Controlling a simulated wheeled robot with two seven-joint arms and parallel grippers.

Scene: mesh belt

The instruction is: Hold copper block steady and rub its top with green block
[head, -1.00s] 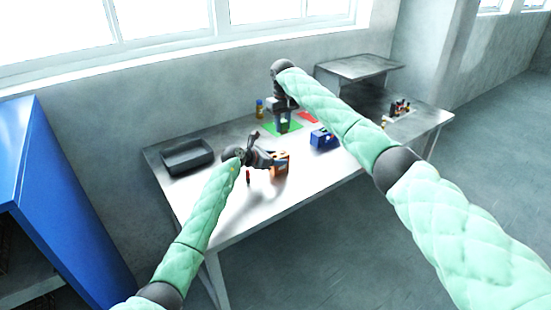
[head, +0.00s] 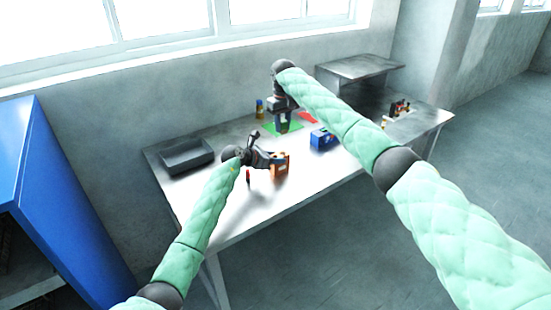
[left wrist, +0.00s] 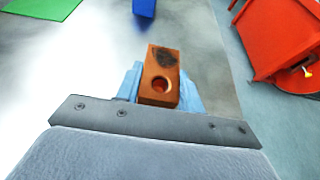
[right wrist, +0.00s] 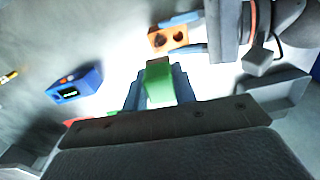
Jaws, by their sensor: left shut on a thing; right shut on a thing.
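The copper block (head: 281,168) is held by my left gripper (head: 276,160) over the front part of the table. In the left wrist view, the block (left wrist: 161,68) sits between the blue fingers, with a dark patch at its far end and a round hole at its near end. My right gripper (right wrist: 160,92) is shut on the green block (right wrist: 159,82). In the right wrist view the green block is apart from the copper block (right wrist: 166,39), which shows beyond it. In the head view my right gripper (head: 283,124) is over the green mat (head: 270,127), farther back.
A dark tray (head: 187,156) lies at the table's left. A blue box (head: 322,138) with a display stands right of the mat. A small red item (head: 248,176) stands near my left gripper. The front right of the table is clear.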

